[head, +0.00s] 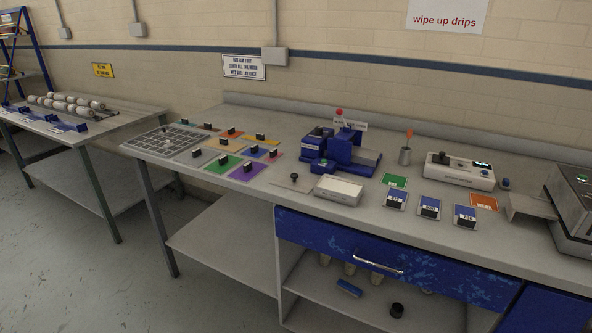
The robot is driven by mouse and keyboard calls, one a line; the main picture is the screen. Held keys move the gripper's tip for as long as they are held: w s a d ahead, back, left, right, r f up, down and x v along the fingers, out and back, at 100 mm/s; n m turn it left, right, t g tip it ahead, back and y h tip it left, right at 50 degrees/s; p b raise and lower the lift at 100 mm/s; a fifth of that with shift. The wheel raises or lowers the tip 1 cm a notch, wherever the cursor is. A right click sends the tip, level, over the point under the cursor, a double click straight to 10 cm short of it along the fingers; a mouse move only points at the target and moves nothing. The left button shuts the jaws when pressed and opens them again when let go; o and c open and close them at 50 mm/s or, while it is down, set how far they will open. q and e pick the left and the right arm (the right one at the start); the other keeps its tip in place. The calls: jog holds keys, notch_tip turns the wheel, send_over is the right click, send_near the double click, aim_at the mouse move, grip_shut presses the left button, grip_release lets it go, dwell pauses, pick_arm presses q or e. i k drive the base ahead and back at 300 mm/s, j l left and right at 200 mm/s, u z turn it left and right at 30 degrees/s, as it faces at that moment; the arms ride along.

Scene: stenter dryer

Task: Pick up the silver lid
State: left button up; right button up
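A flat silver-grey plate with a small dark knob, which looks like the silver lid (296,184), lies on the grey workbench (258,207) near its front edge. It sits just left of a white box (339,190). The gap between the two is too small to judge. Neither of my grippers shows in the head view.
Behind the lid stands a blue machine (337,151). Coloured mats with dark blocks and a grid board (165,143) lie to the left. A drawer handle (379,264) projects below.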

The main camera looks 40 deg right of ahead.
aim_at(302, 184)
jog(key=i+j+z, duration=0.1)
jog(key=i+z, duration=0.3)
jog(key=i+j+z, duration=0.25)
jog(key=z, duration=0.15)
jog(key=i+j+z, duration=0.3)
jog(key=z, duration=0.15)
jog(key=i+j+z, duration=0.4)
jog(key=k+j, duration=0.05)
jog(key=k, duration=0.05)
